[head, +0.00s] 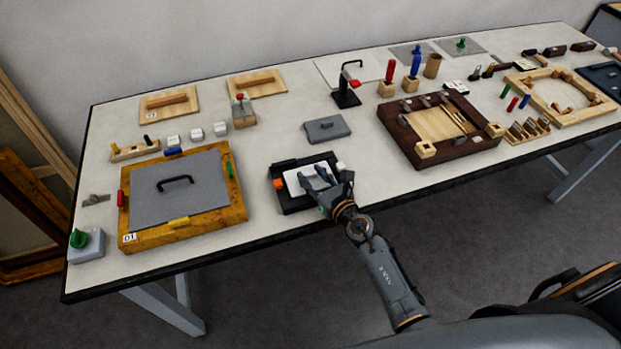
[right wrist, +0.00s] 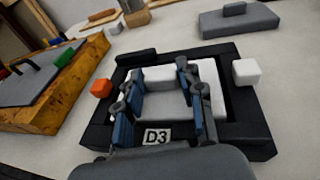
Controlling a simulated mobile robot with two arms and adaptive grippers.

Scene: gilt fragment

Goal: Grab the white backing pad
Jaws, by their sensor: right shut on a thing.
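The white backing pad (head: 297,183) lies in a black tray (head: 293,206) near the table's front edge. In the right wrist view the white pad (right wrist: 160,102) shows between and around my fingers, inside the black frame (right wrist: 258,135) labelled D3. My right gripper (head: 318,178) is over the tray, reaching down from the front right. It is shut on the pad, its fingers (right wrist: 160,80) at either side of a raised white part. The pad still sits within the tray walls. My left gripper is not in view.
An orange block (head: 278,184) and a white block (head: 340,167) sit at the tray's sides. A grey lid (head: 327,128) lies behind it. A wooden frame with a grey panel (head: 180,190) stands left, a dark wooden tray (head: 405,143) right.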

